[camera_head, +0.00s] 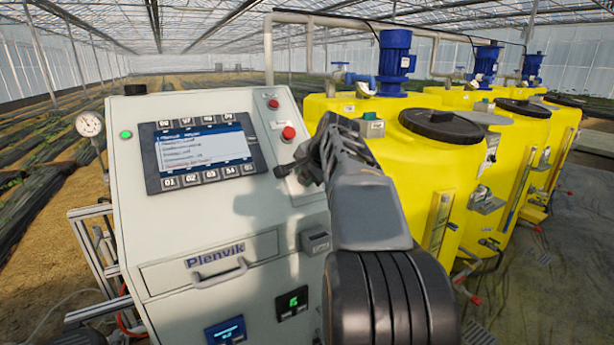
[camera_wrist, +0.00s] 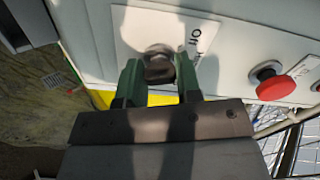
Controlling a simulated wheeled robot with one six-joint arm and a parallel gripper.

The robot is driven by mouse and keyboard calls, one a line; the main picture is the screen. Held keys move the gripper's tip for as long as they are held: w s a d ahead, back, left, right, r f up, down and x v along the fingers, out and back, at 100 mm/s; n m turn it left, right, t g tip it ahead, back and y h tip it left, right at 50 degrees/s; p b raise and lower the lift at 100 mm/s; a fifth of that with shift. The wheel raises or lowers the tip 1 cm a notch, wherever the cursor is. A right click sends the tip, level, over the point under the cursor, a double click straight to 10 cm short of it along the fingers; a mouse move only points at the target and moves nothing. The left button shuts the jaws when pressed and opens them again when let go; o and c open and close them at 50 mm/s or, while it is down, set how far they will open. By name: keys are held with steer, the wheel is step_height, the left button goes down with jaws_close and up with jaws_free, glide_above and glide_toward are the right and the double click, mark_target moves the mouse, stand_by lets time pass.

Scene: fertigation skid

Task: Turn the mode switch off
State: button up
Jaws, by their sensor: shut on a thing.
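The mode switch (camera_wrist: 159,69) shows in the wrist view as a dark knob on a round metal collar, on a white label plate (camera_wrist: 130,32) with the word "Off" at its right. My gripper (camera_wrist: 160,75) has one green-grey finger on each side of the knob and is shut on it. In the head view my gripper (camera_head: 298,168) is at the right edge of the pale control cabinet (camera_head: 190,235). The gripper hides the switch there. The exact pointing of the knob is hard to read.
A red mushroom button (camera_wrist: 272,82) sits right of the switch in the wrist view. The cabinet carries a screen (camera_head: 203,150), another red button (camera_head: 273,103) and a drawer handle (camera_head: 217,275). Yellow tanks (camera_head: 415,180) stand close behind my arm on the right.

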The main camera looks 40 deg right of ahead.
steer(key=n+b, duration=0.1)
steer(key=n, duration=0.3)
steer(key=shift+n, duration=0.4)
stand_by(0.4)
steer(key=o, duration=0.9)
steer(key=v, duration=1.4)
steer(key=shift+w+a+p, duration=0.1)
steer(key=shift+p, duration=0.2)
